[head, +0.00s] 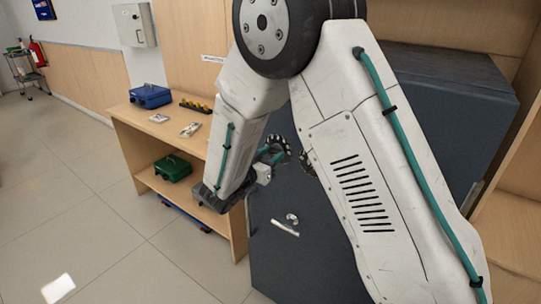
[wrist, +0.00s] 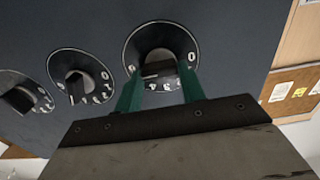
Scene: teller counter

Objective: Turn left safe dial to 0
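In the wrist view, three numbered round dials sit in a row on the dark safe face. My gripper (wrist: 161,70) is at the dial on the picture's right (wrist: 148,38), its green fingers on either side of the black knob (wrist: 158,68). I cannot tell if they press on it. A 0 is at that dial's upper right; the fingers hide some marks. In the head view, my gripper (head: 272,158) is at the leftmost visible dial (head: 277,145) of the dark safe (head: 330,270). Another dial (head: 307,162) is partly hidden by my arm.
Other dials, the middle one (wrist: 80,75) and the picture-left one (wrist: 20,97), are close by. A safe handle (head: 285,228) is below. A wooden shelf desk (head: 128,118) with a blue box (head: 151,96) and a green box (head: 173,168) stands left. The floor at front left is clear.

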